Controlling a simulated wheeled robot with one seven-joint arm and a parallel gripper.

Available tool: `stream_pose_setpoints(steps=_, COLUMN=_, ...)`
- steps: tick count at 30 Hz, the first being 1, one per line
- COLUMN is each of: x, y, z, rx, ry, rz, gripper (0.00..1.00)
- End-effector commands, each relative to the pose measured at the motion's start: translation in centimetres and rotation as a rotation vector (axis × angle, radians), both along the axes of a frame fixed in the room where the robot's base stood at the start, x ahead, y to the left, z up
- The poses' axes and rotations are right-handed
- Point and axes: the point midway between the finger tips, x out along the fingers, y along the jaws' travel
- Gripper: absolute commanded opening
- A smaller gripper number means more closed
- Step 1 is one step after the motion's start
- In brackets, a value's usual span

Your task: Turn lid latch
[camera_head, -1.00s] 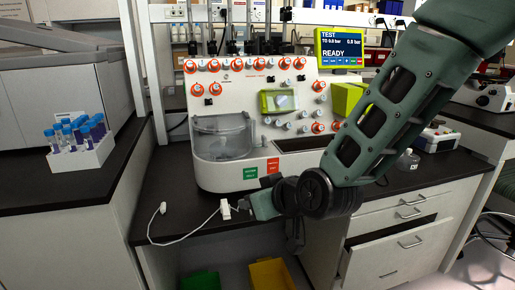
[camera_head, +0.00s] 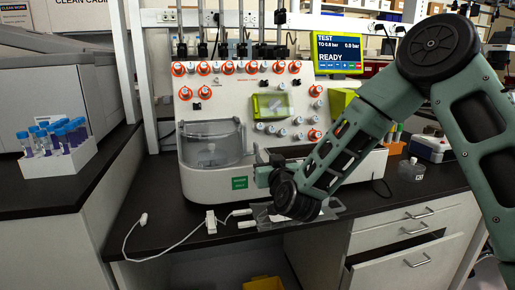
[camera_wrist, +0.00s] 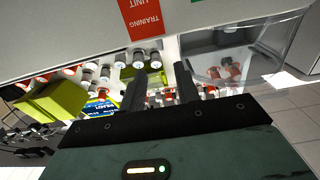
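The white cell processor (camera_head: 225,178) stands on the dark counter in the head view. Its clear round chamber (camera_head: 211,145) is at its left front, and a yellow-green framed part (camera_head: 272,105) is on its upper face. I cannot tell which part is the lid latch. My gripper (camera_head: 262,176) is close to the front of the processor, right of the green label (camera_head: 240,183). In the wrist view my gripper (camera_wrist: 161,88) has its two dark fingers apart with nothing seen between them. The clear chamber also shows at the upper right there (camera_wrist: 235,60).
A clear flat item (camera_head: 262,215) lies at the counter's front edge below my gripper, beside a white cable (camera_head: 170,245). A rack of blue-capped tubes (camera_head: 60,158) stands at the left. A small bottle (camera_head: 411,169) is at the right. A red label (camera_wrist: 139,17) shows in the wrist view.

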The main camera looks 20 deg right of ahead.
Motion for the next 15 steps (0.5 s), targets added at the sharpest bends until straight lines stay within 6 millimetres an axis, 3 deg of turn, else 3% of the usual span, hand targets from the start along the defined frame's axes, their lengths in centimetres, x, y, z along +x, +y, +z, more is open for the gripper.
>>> stream_pose_setpoints(steps=9, x=6.7, y=0.0, z=0.0, rx=0.003, ry=-0.001, rz=-0.001, gripper=0.32)
stream_pose_setpoints(steps=15, x=9.5, y=0.0, z=0.0, rx=0.002, ry=0.000, rz=0.001, gripper=0.32)
